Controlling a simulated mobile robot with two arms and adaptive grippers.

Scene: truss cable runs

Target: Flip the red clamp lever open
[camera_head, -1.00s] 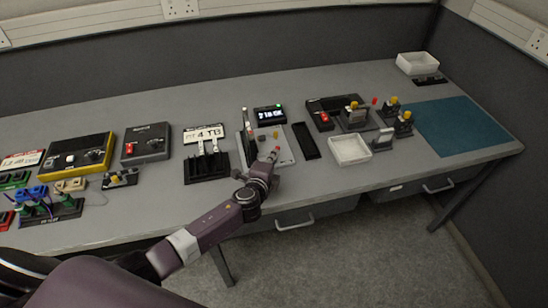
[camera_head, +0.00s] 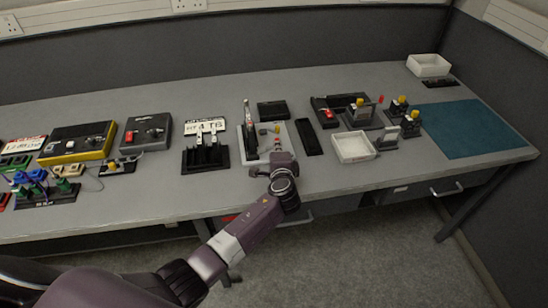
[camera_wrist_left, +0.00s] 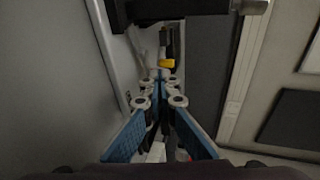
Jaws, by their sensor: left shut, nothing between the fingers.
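My right gripper is not in view.
A dark screen box (camera_head: 272,110) stands behind the plate. A black slotted rack (camera_head: 205,158) is on its left, and a black strip (camera_head: 308,138) and a white tray (camera_head: 353,147) on its right. The teal mat (camera_head: 470,128) is clear.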

